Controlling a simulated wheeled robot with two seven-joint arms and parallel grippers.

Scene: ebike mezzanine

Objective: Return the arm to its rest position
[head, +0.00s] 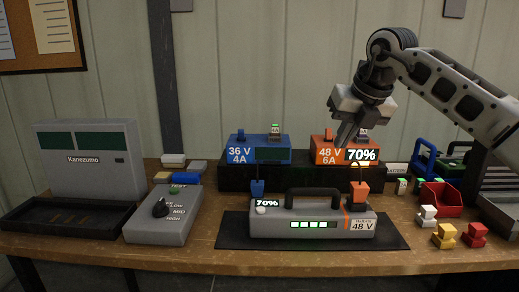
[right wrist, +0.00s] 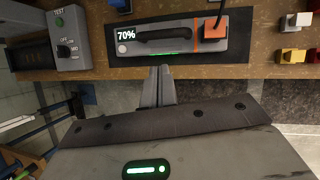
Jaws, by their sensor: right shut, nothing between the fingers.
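My right arm (head: 465,95) comes in from the right, raised over the bench. Its right gripper (head: 341,142) points down in front of the orange 48 V 6A charger (head: 326,155), whose display reads 70%. The fingers are shut with nothing between them; they also show in the right wrist view (right wrist: 158,82), below the battery. The grey 48 V battery (head: 300,231) lies on a dark mat (head: 232,236), reads 70% and has several green bars lit. An orange plug (head: 359,190) sits at its right end. My left gripper is not in view.
A blue 36 V 4A charger (head: 257,152) stands beside the orange one on a dark riser. A tester box (head: 160,222) and a Kanezumo unit (head: 85,160) stand left. A red bin (head: 439,197), small coloured connectors (head: 444,235) and a blue-handled item (head: 424,155) are at right.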

